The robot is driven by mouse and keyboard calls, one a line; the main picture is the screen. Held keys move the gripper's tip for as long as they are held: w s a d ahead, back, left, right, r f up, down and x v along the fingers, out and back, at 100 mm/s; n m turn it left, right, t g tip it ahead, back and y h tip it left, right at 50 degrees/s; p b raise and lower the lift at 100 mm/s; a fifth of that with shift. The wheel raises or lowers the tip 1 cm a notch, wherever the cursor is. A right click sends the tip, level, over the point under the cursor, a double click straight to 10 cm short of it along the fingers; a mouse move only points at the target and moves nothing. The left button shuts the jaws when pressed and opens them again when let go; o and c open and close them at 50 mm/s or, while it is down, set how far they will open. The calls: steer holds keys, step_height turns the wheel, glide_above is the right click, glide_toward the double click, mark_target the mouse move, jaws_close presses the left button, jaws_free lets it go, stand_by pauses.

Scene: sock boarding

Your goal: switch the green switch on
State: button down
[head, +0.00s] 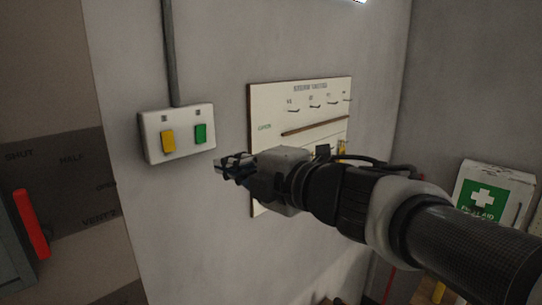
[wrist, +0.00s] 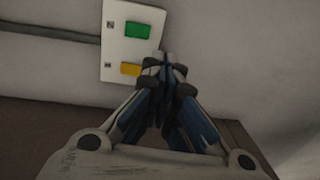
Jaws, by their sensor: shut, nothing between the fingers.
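The green switch (head: 201,133) is on the right side of a white switch box (head: 180,153) on the wall, with a yellow switch (head: 168,141) to its left. In the wrist view the green switch (wrist: 138,30) is at the upper part of the box, and the yellow switch (wrist: 130,69) is partly beside my fingers. My gripper (head: 222,166) is shut and empty, to the right of and below the green switch in the head view. In the wrist view its fingertips (wrist: 166,58) look apart from the green switch. I cannot tell their distance from the wall.
A white board with hooks (head: 270,105) hangs on the wall behind my arm. A conduit (head: 170,50) runs up from the box. A first aid box (head: 515,180) is at the right. A red bar (head: 30,224) stands at the left.

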steer(key=s+d+f+m+t+h+b, duration=0.35)
steer(key=d+f+m+h+b, duration=1.05)
steer(key=d+f+m, duration=0.75)
steer(key=s+d+f+m+g+b, duration=0.1)
steer(key=s+f+m+g+b, duration=0.2)
steer(key=s+f, duration=0.7)
steer(key=s+f+m+g+y+b, duration=0.1)
steer(key=s+f+m+g+b, duration=0.2)
steer(key=f, duration=1.5)
steer(key=s+g+b, duration=0.4)
steer(key=s+b, duration=0.1)
steer(key=s, duration=0.2)
steer(key=shift+s+d+f+y, duration=0.15)
steer(key=shift+d+f+y, duration=0.15)
steer(key=shift+d+f, duration=0.1)
